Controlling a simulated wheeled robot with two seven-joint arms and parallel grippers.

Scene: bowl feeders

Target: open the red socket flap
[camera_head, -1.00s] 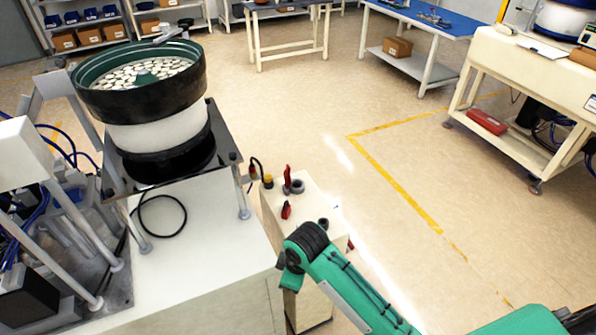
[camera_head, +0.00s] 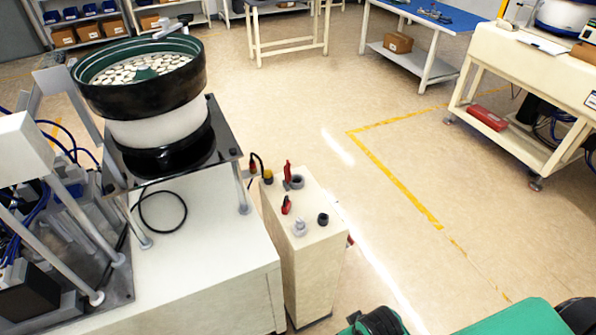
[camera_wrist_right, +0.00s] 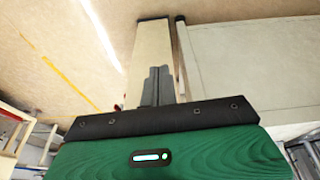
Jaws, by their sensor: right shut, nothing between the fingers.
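A narrow cream cabinet (camera_head: 313,262) stands beside the feeder bench, with sockets on its top. One red flap (camera_head: 288,170) stands upright beside a grey round socket (camera_head: 295,182). A second small red part (camera_head: 286,205) sits nearer on the same top. I cannot tell which of these is the task's flap, and both are too small to read in detail. My right gripper (camera_wrist_right: 158,70) is shut and empty in the right wrist view, pointing toward the cabinet, apart from the red parts. In the head view only part of my right arm shows at the bottom edge. My left gripper is not in view.
Open floor lies right of the cabinet.

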